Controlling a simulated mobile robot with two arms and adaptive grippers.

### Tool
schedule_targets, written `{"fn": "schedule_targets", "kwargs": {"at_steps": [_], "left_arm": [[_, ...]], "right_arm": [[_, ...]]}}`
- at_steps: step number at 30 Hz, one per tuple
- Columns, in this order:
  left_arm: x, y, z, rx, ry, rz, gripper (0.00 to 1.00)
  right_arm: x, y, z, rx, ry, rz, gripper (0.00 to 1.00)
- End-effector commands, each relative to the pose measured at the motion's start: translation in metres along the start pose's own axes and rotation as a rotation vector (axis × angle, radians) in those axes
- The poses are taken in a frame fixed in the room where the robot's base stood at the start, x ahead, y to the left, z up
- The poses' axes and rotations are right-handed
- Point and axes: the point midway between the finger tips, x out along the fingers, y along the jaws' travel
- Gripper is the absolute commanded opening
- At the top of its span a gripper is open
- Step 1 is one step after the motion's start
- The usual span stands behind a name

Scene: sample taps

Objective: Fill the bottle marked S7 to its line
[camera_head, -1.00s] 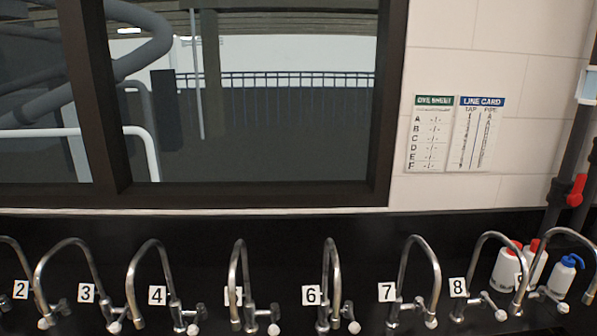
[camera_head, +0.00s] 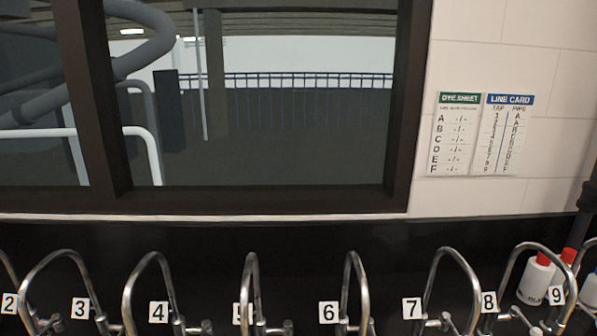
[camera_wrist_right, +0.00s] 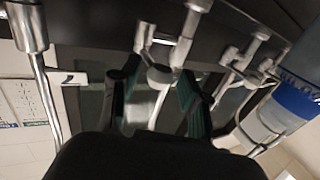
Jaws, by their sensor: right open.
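A row of curved metal taps runs along the bottom of the head view, with number tags such as 6 (camera_head: 328,312), 7 (camera_head: 411,308) and 8 (camera_head: 489,302). In the right wrist view, my right gripper (camera_wrist_right: 158,100) is open, its two dark fingers with green pads on either side of a pale tap knob (camera_wrist_right: 160,76). I cannot tell whether they touch it. A pale bottle with a blue band (camera_wrist_right: 297,98) is close at the right of that view; its lettering is unreadable. I cannot make out an S7 mark anywhere. My left gripper is not in view.
Bottles with red caps (camera_head: 536,280) stand behind taps 8 and 9, with a blue-marked bottle (camera_head: 590,291) cut off at the right edge. A dye sheet (camera_head: 457,134) and line card (camera_head: 503,134) hang on the wall. A metal spout (camera_wrist_right: 28,28) is near at upper left in the wrist view.

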Motion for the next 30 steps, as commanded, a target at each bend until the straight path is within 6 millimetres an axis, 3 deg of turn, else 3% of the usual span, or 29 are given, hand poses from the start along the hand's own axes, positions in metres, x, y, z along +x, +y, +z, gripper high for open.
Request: {"fn": "schedule_targets", "kwargs": {"at_steps": [3,13,19,30], "left_arm": [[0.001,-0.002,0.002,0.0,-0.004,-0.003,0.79],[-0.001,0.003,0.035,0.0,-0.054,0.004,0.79],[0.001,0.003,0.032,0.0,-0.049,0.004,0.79],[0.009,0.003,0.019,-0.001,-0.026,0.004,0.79]], "right_arm": [[0.004,0.002,0.0,0.0,0.0,0.003,0.46],[0.006,0.002,0.0,0.0,0.0,0.005,0.46],[0.005,0.007,0.001,-0.002,0.0,0.005,0.46],[0.002,0.041,0.001,-0.003,0.0,0.005,0.46]]}}
